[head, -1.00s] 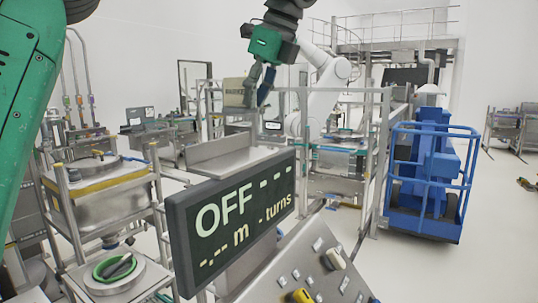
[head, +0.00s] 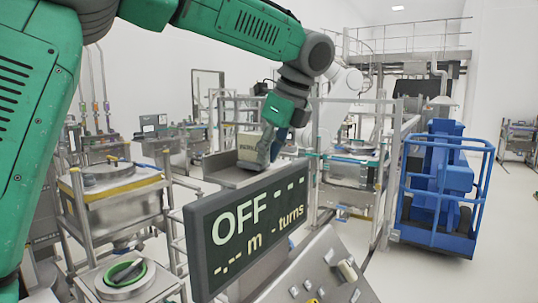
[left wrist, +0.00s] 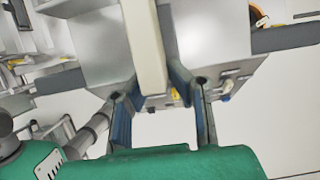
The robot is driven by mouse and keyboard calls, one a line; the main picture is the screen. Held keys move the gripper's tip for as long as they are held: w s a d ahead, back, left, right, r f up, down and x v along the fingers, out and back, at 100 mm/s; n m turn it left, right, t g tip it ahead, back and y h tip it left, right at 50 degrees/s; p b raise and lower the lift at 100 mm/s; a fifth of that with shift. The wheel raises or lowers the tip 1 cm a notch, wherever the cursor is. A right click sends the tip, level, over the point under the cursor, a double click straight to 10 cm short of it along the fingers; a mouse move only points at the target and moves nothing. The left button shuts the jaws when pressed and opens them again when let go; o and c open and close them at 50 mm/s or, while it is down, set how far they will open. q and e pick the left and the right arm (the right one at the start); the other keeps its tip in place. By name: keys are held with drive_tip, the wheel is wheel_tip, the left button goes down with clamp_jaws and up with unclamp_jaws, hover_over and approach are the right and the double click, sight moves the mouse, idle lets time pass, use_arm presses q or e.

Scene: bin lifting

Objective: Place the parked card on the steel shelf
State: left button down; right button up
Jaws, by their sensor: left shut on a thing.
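The parked card (head: 250,148) is a cream plate with dark lettering, partly covered by my gripper in the head view. My left gripper (head: 266,150) is shut on it, and the card stands upright. In the left wrist view the card (left wrist: 146,48) shows edge-on as a cream strip between the blue-padded fingers of my left gripper (left wrist: 154,82). The steel shelf (head: 215,170) is a grey metal surface behind the display. The card is low at this shelf; I cannot tell whether it touches. My right gripper is not in view.
A dark display (head: 245,235) reading "OFF" stands in front of the shelf, above a sloped control panel (head: 320,275) with knobs. A steel vessel on a frame (head: 120,205) is at left. A blue lift (head: 443,195) stands at right on open floor.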

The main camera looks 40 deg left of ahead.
use_arm(q)
drive_tip(key=shift+w+d+f, duration=0.15)
drive_tip(key=c, duration=1.5)
unclamp_jaws()
drive_tip(key=shift+w, duration=0.15)
drive_tip(key=shift+a, duration=0.4)
drive_tip(key=shift+r, duration=0.3)
drive_tip(key=v, duration=1.2)
drive_tip(key=shift+d+f, duration=0.15)
drive_tip(key=shift+d, duration=0.1)
drive_tip(key=shift+a, duration=0.25)
drive_tip(key=shift+d+f, duration=0.1)
